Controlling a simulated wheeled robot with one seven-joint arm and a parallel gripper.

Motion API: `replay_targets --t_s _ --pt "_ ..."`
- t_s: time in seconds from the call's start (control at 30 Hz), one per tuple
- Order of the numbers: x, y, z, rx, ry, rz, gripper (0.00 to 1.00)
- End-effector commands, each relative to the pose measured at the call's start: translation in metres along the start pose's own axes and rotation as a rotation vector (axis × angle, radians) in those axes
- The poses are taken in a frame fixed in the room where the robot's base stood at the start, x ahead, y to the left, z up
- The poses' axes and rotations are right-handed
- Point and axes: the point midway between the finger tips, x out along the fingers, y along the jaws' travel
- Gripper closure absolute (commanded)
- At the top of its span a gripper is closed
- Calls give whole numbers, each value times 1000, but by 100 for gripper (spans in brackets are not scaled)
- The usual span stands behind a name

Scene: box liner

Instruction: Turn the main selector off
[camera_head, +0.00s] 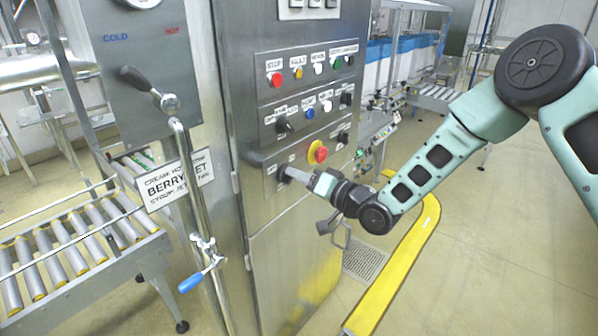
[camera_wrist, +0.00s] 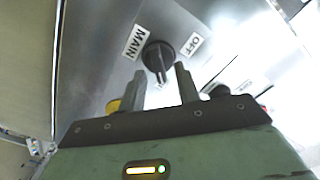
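The main selector (camera_wrist: 157,52) is a black round knob with a bar handle, beside the labels MAIN and OFF in the wrist view. Its bar points down the picture, towards my gripper, not at the OFF label (camera_wrist: 193,44). A label below the bar is mostly hidden. In the head view the selector (camera_head: 282,174) sits low on the cabinet's control panel. My gripper (camera_head: 294,173) is right in front of it. In the wrist view my gripper (camera_wrist: 160,71) is open, with one finger on each side of the bar's lower end; I cannot tell whether they touch it.
A red emergency button on yellow (camera_head: 318,152) lies just right of and above the selector. Another black selector (camera_head: 283,125) and several coloured buttons sit higher. A pipe with a blue-handled valve (camera_head: 191,283) and a roller conveyor (camera_head: 60,250) stand left. A yellow floor rail (camera_head: 400,262) runs below my arm.

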Motion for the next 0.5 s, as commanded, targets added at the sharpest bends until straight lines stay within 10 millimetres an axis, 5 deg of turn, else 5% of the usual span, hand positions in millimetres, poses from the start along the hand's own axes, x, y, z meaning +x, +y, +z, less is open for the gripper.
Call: replay_targets --t_s 0.37,0.5 --pt "6 0 0 1 0 0 67" --pt "6 0 0 0 0 0 100"
